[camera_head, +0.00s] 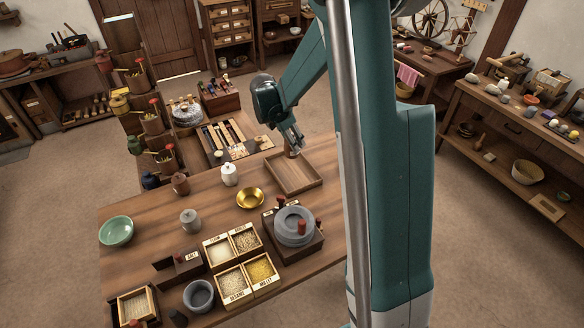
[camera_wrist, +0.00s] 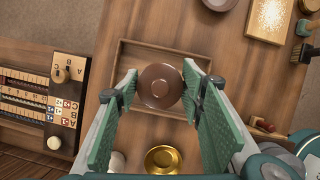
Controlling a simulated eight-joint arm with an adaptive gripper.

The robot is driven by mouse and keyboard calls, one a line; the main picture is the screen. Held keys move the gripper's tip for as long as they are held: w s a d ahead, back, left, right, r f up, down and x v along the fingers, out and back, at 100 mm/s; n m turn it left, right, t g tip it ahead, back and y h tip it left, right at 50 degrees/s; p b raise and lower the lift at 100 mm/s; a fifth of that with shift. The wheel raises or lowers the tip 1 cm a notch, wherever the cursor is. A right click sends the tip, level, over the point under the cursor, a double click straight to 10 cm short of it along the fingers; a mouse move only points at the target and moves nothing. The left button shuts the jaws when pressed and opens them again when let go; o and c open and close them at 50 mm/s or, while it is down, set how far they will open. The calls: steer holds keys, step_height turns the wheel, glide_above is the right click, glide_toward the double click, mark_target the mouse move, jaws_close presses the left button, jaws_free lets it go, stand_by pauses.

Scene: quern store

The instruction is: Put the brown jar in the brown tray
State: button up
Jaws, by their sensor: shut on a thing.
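My gripper (camera_head: 292,143) is shut on a brown jar (camera_head: 291,153) with a round lid. In the wrist view the jar (camera_wrist: 160,87) sits between the fingertips (camera_wrist: 160,95), seen from above. The brown tray (camera_head: 294,176) is a shallow square wooden tray on the table; it also shows in the wrist view (camera_wrist: 150,55) behind the jar. The jar is over the tray in the wrist view and by its far side in the head view. I cannot tell its height above the tray. The tray's visible floor is empty.
A white jar (camera_head: 229,175) and a gold bowl (camera_head: 250,198) stand left of the tray. A quern (camera_head: 294,226) stands in front of it. Another reddish-brown jar (camera_head: 180,184) and a grey jar (camera_head: 190,221) are further left.

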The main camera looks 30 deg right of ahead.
mark_target(286, 148)
steer(key=shift+f+b, duration=0.55)
steer(key=shift+f, duration=2.6)
steer(key=shift+f+b, duration=0.3)
steer(key=shift+f, duration=1.55)
steer(key=shift+f, duration=0.15)
steer(key=o, duration=1.1)
steer(key=p+v, duration=0.1)
steer(key=v, duration=1.1)
steer(key=shift+p, duration=0.35)
